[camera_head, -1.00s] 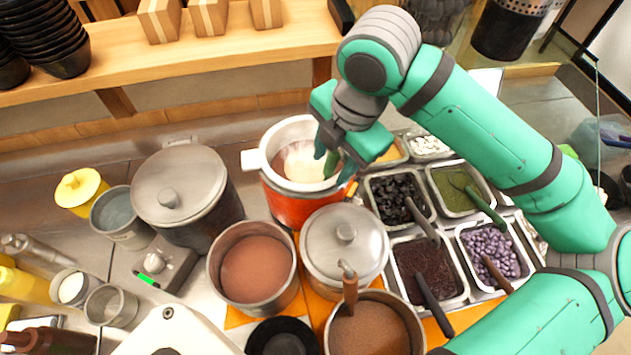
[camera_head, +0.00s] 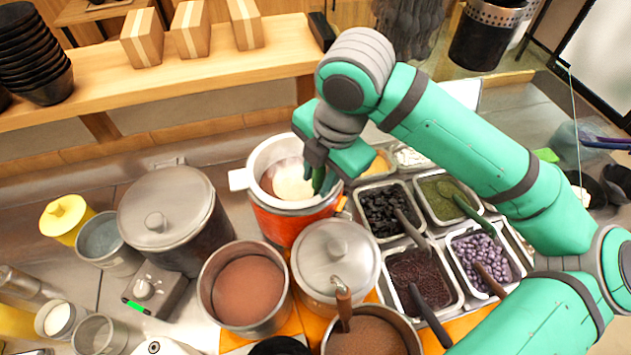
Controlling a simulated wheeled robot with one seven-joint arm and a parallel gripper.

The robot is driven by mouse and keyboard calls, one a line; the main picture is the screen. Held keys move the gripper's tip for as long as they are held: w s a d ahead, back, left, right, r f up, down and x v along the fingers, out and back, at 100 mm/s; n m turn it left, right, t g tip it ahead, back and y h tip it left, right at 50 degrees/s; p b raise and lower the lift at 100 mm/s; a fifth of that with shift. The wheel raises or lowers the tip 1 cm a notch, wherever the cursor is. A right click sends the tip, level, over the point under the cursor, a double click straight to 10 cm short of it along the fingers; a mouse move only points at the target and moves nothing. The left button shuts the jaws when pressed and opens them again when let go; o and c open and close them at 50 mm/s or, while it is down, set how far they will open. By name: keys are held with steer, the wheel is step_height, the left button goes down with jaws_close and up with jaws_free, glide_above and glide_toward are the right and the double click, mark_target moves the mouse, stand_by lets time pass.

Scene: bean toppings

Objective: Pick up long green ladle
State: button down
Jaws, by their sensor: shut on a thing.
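My gripper (camera_head: 321,182) points down at the right rim of the orange pot (camera_head: 283,222). It is shut on a thin green handle (camera_head: 329,184), which looks like the long green ladle. The ladle's lower end is not clear to see, and my gripper covers much of the handle. The pot has a white rim and a pale content. A different, dark green spoon (camera_head: 468,208) lies in the tray of green topping at the right.
Topping trays (camera_head: 413,245) with spoons stand right of the pot, under my arm. A lidded pot (camera_head: 335,255), an open brown pot (camera_head: 243,290) and a large lidded pot (camera_head: 168,205) stand close by. A wooden shelf (camera_head: 150,80) with boxes runs behind.

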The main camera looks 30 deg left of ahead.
steer(key=a+v, duration=0.1)
steer(key=v, duration=0.7)
steer(key=a+v, duration=0.2)
steer(key=v, duration=0.7)
steer(key=shift+w+a+r, duration=0.2)
steer(key=shift+w+r, duration=0.05)
steer(key=shift+r, duration=0.1)
steer(key=shift+w, duration=0.15)
